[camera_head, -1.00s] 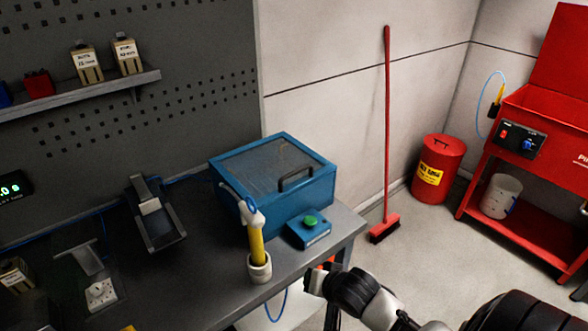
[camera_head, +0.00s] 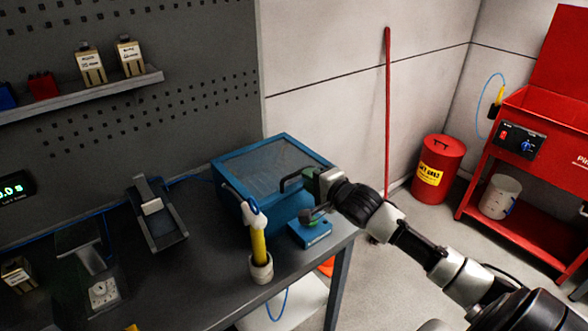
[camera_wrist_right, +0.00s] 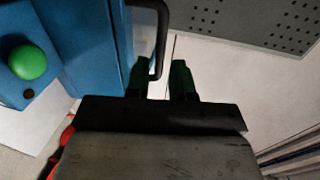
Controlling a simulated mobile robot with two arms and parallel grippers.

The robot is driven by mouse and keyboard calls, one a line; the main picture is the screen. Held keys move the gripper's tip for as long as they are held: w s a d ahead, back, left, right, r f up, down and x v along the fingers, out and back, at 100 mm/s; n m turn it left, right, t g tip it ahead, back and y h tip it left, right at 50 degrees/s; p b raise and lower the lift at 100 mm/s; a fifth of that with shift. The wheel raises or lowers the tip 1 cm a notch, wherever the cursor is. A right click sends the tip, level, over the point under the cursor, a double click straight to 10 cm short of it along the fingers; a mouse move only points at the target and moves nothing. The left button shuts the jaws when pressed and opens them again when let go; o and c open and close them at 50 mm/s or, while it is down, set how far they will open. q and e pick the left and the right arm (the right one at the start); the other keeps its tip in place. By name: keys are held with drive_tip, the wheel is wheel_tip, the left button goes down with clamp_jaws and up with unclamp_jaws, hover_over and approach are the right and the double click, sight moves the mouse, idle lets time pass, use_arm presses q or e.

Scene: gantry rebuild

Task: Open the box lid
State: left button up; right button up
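The blue box (camera_head: 245,205) stands on the right end of the bench. Its lid (camera_head: 265,168), with a grey mesh-like top panel, is closed. A black bar handle (camera_head: 288,181) sits at the lid's front right; in the right wrist view the handle (camera_wrist_right: 161,38) comes down near the fingertips. My right gripper (camera_head: 316,180) is at the handle's right end. In the wrist view its two green fingers (camera_wrist_right: 162,78) are apart, with the handle's end beside the left finger or in the gap; contact is unclear. My left gripper is out of view.
A small blue button box (camera_head: 308,233) with a green button (camera_wrist_right: 27,62) stands before the box, close under my right gripper. A yellow-handled tool (camera_head: 258,240) stands in a white cup (camera_head: 260,268) at the box's front left. A red bin (camera_head: 438,168) stands beyond on the floor.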

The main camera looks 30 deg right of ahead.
sight(294, 182)
drive_tip(key=p+x, duration=0.1)
drive_tip(key=x, duration=0.6)
drive_tip(key=shift+f, duration=0.1)
clamp_jaws()
